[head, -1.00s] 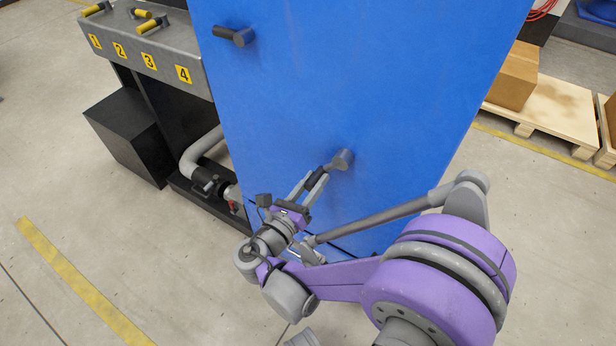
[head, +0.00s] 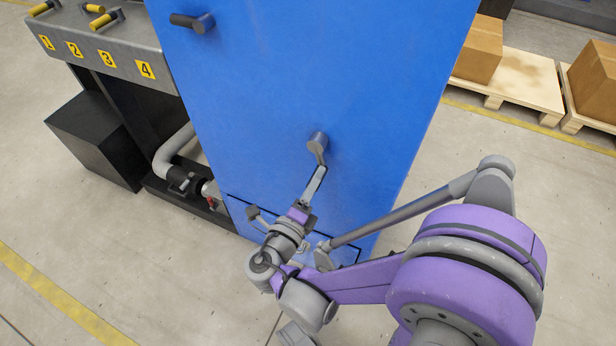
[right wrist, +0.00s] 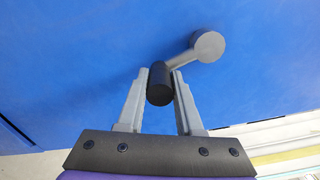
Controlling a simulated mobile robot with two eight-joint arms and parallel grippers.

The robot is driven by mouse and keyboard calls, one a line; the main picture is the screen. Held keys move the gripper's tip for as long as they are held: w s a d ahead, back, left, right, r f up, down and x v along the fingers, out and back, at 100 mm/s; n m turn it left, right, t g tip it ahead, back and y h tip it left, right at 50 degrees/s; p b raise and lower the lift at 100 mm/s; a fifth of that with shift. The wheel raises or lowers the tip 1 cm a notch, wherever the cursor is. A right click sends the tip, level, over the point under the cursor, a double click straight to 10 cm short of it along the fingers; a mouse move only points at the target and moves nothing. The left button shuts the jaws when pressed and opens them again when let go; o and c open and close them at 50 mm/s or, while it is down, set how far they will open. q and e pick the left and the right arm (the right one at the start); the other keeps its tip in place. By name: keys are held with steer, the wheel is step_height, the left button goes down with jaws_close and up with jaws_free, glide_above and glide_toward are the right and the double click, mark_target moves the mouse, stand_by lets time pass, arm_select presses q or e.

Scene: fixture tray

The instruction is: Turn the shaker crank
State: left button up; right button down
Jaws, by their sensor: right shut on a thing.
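The shaker crank is on the front of a tall blue cabinet (head: 370,80). Its round grey hub (head: 317,142) also shows in the right wrist view (right wrist: 208,46), with a short arm leading down to a black handle (right wrist: 159,84). My right gripper (head: 318,172) is shut on the black handle, one finger on each side of it in the right wrist view (right wrist: 160,88). In the head view the handle is mostly hidden by the fingers, below the hub. My left gripper is not in view.
Another dark handle (head: 190,22) sticks out at the cabinet's upper left. A grey panel (head: 120,55) with yellow handles and numbers 1 to 4 stands at the left, above a black box (head: 95,140) and a pipe. Cardboard boxes (head: 478,50) rest on pallets at the right.

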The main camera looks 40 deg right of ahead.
steer(key=shift+s+d+r+n, duration=0.15)
steer(key=shift+s+n, duration=0.2)
steer(key=shift+n, duration=0.3)
steer(key=shift+s+d+r+n, duration=0.1)
steer(key=shift+s+n, duration=0.2)
steer(key=shift+n, duration=0.35)
steer(key=c, duration=0.6)
jaws_free()
steer(key=shift+a, duration=0.1)
steer(key=p+v, duration=0.1)
steer(key=v, duration=0.9)
steer(key=shift+s+a, duration=0.2)
steer(key=shift+a, duration=0.05)
